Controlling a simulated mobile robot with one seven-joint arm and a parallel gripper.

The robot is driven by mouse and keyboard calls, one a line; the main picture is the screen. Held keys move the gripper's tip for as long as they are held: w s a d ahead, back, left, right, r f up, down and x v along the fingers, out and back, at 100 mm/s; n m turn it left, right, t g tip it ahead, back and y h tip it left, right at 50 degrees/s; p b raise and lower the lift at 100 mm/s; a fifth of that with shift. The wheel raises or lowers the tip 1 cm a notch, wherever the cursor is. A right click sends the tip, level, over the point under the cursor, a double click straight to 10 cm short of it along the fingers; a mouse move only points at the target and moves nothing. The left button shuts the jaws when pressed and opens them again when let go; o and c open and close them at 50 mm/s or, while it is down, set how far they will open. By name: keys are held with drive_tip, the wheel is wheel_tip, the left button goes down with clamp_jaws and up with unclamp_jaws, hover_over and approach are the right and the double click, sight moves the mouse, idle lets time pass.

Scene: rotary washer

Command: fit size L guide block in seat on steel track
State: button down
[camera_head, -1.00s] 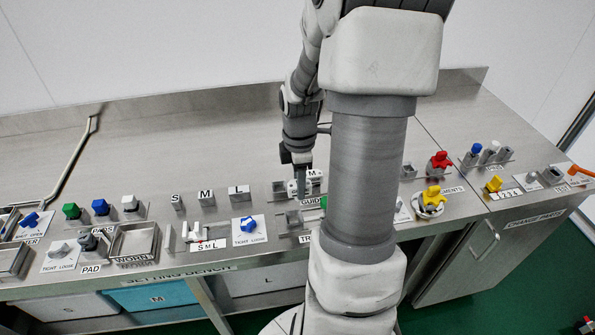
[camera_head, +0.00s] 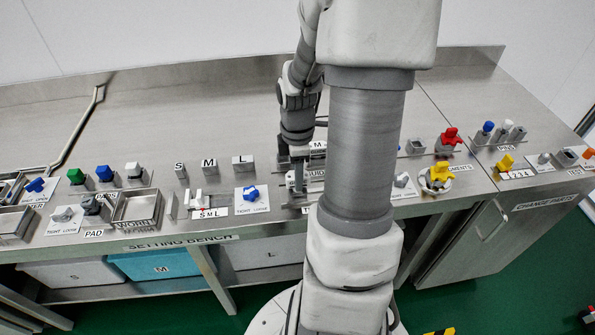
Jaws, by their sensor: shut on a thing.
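My gripper (camera_head: 297,160) points down over the guide and track area of the steel bench, just left of my arm's thick link. It is shut on a small pale block (camera_head: 292,181), taken as the guide block. The block is close above or at the steel track (camera_head: 295,200); contact is unclear at this size. My arm hides the right part of the track and most of its label. The seat itself is not clearly visible. No size mark is readable on the held block.
Grey blocks marked S, M and L (camera_head: 243,163) stand to the left, behind a blue knob (camera_head: 250,193) and an S M L scale (camera_head: 211,212). Yellow (camera_head: 440,174) and red (camera_head: 451,138) knobs are at the right. The back of the bench (camera_head: 180,125) is clear.

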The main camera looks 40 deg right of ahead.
drive_tip(key=shift+f, duration=0.55)
idle(0.4)
drive_tip(key=shift+c, duration=2.3)
unclamp_jaws()
wheel_tip(320, 180, up, 17)
drive_tip(key=p, duration=0.3)
drive_tip(key=shift+r, duration=0.2)
